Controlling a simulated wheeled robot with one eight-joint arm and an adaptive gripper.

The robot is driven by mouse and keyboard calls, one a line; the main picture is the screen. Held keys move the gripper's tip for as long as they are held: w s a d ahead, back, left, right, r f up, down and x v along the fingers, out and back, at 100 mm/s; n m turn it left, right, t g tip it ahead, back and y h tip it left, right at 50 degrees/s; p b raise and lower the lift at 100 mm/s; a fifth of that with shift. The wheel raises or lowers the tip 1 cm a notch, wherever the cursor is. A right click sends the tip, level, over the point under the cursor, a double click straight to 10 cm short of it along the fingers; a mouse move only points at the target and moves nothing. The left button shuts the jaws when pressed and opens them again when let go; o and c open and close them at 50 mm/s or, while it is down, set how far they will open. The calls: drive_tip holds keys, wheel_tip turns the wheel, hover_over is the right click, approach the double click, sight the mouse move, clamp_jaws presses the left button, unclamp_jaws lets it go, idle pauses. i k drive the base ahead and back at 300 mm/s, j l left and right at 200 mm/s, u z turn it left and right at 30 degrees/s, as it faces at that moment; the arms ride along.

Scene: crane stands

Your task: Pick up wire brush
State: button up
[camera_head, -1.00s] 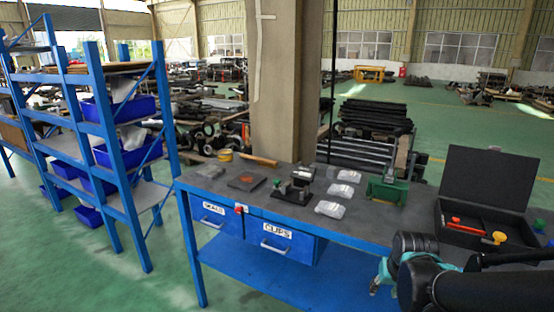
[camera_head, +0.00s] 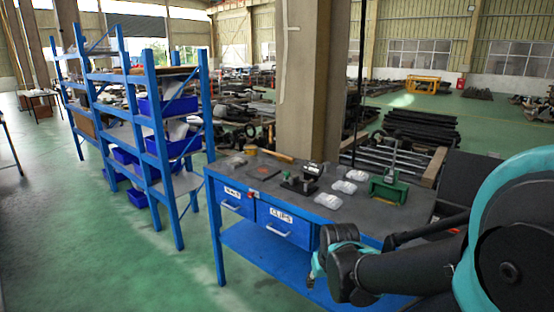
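A thin wooden-handled tool (camera_head: 276,155) lies at the back left of the workbench (camera_head: 395,225). It may be the wire brush, but it is too small to tell for certain. My arm reaches in from the right, in front of the bench. My gripper (camera_head: 318,267) is at the arm's left end, with teal parts showing low at the bench's front edge, well apart from the wooden-handled tool. Its fingers are mostly hidden behind the dark wrist, so I cannot tell its opening.
The bench carries clear bags (camera_head: 328,201), a green device (camera_head: 389,187), a small dark device (camera_head: 302,179) and a yellow roll (camera_head: 250,149). Blue shelving (camera_head: 160,150) stands left. A pillar (camera_head: 313,90) rises behind the bench. Green floor is free at front left.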

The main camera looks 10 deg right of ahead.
sight(285, 158)
drive_tip(key=i+j+z, duration=0.1)
drive_tip(key=j, duration=0.25)
drive_tip(key=i+j+z, duration=0.1)
drive_tip(key=j, duration=0.25)
drive_tip(key=i+j+z, duration=0.1)
drive_tip(key=j, duration=0.3)
drive_tip(key=i+j+z, duration=0.1)
drive_tip(key=j, duration=0.25)
drive_tip(key=i, duration=0.1)
